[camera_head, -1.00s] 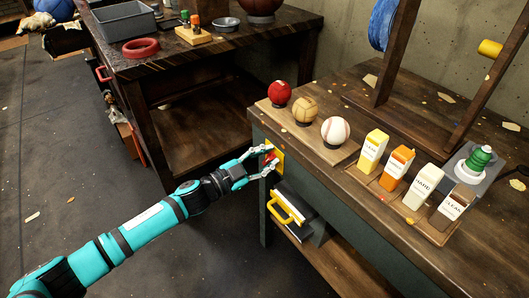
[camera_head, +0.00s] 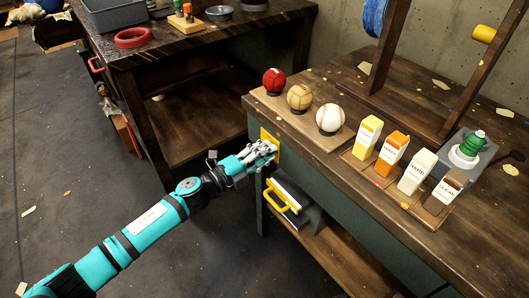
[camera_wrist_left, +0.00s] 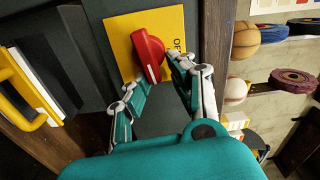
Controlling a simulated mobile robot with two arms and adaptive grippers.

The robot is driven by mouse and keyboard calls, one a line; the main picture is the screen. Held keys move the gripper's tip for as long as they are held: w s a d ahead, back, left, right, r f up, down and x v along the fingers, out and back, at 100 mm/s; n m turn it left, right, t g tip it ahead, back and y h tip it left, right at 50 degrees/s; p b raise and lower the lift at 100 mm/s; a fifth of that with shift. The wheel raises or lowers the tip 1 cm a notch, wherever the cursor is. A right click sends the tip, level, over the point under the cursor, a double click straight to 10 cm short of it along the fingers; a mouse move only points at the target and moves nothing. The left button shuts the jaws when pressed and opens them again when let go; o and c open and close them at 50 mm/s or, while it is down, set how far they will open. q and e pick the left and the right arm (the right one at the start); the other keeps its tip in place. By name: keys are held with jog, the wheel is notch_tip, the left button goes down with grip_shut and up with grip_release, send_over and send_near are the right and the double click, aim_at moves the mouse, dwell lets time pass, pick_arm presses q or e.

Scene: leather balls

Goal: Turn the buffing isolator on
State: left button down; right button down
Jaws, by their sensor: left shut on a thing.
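The buffing isolator is a yellow plate (camera_head: 277,157) on the left end of the green bench; the plate also shows in the left wrist view (camera_wrist_left: 120,28). Its red handle (camera_wrist_left: 149,52) stands slightly tilted on the plate, beside dark lettering that is partly covered and starts "OF". My left gripper (camera_wrist_left: 156,68) has its fingers on either side of the handle's lower end and is shut on it. In the head view the left gripper (camera_head: 270,150) is against the plate and hides the handle. My right gripper is not in view.
On the bench top are several balls, including a white baseball (camera_head: 331,118), and labelled cartons (camera_head: 392,153). A second dark table (camera_head: 200,45) stands behind. The floor at left is mostly clear.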

pick_arm(q)
jog(key=shift+s+d+f+m, duration=0.15)
jog(key=shift+s+f+m, duration=0.1)
jog(key=shift+f+m, duration=0.45)
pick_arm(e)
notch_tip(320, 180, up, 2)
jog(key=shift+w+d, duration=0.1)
pick_arm(q)
jog(key=c, duration=1.3)
grip_release()
jog(key=shift+w, duration=0.1)
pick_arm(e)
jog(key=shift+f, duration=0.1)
pick_arm(q)
jog(key=shift+w+r, duration=0.1)
jog(key=shift+r, duration=0.05)
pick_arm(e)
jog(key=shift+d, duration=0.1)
